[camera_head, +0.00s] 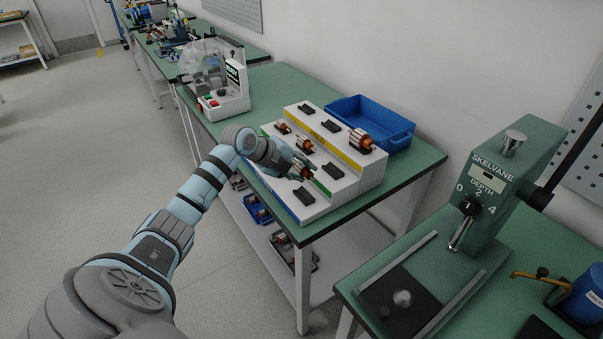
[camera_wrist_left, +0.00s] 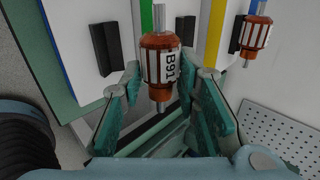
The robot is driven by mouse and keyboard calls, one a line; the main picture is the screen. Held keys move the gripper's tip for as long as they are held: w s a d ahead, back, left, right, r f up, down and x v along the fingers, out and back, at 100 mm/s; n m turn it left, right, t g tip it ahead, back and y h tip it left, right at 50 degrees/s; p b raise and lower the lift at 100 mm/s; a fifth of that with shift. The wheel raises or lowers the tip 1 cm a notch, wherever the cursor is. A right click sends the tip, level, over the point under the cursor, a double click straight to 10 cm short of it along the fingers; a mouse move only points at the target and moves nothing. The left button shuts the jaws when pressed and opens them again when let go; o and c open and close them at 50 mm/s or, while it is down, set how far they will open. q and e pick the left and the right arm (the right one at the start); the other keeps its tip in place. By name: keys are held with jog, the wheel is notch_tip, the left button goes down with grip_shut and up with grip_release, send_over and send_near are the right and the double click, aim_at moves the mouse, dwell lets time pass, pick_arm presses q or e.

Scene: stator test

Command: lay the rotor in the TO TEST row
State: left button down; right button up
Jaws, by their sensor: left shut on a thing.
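My left gripper (camera_head: 292,168) is shut on a rotor (camera_head: 301,173) above the front part of a stepped white rack (camera_head: 346,188). In the left wrist view the held rotor (camera_wrist_left: 158,62) has copper-orange ends, a white band marked B91 and a steel shaft. The gripper's teal fingers (camera_wrist_left: 163,98) stand on both sides of its near end. A green strip runs behind it. I cannot tell whether the rotor touches the rack. The rack has blue, green and yellow strips and black cradles. Lettering on the strips is too small to read, so I cannot tell which row is TO TEST.
Other rotors sit on the rack, one at the back right (camera_head: 362,140) and one near the middle (camera_head: 304,146). Empty cradles (camera_head: 332,170) show. A blue bin (camera_head: 372,118) stands behind. A test machine (camera_head: 224,95) is to the left, a green press (camera_head: 500,185) at the right.

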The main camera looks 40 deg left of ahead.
pick_arm(q)
jog(key=shift+s+d+f+b, duration=0.1)
jog(key=shift+s+f+b, duration=0.05)
jog(key=shift+f+b, duration=1.8)
jog(key=shift+f, duration=0.6)
jog(key=shift+d, duration=0.1)
